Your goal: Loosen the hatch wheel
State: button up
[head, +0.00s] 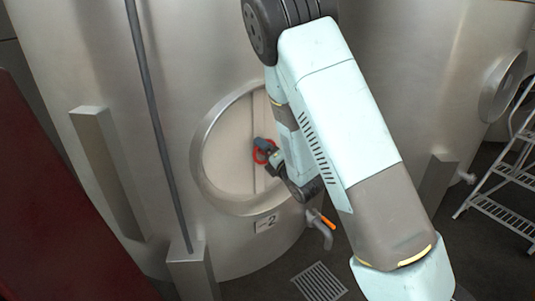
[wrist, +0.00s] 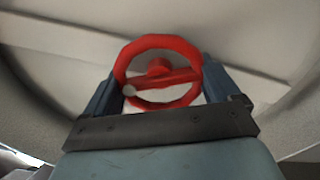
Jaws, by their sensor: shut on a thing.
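The red hatch wheel (wrist: 158,44) has a rim, a hub and a crossbar, and fills the middle of the wrist view. In the head view the wheel (head: 258,155) sits at the centre of the round hatch (head: 225,160) on the steel tank, partly hidden by my gripper. My gripper (head: 270,148) is at the wheel, shut on it. In the wrist view its dark blue fingers (wrist: 158,85) stand on the left and right sides of the rim. The hatch lies closed in its round frame, with a vertical bar behind the wheel.
A tap with an orange handle (head: 322,221) sticks out below right of the hatch. A number 2 plate (head: 266,223) is under the hatch frame. A grey pipe (head: 160,130) runs down at left. A floor drain (head: 319,282) and a white step ladder (head: 500,180) are at lower right.

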jog(key=shift+f+n, duration=0.15)
jog(key=shift+n, duration=0.35)
jog(key=o, duration=0.7)
jog(key=shift+o, duration=0.4)
jog(key=shift+d, duration=0.1)
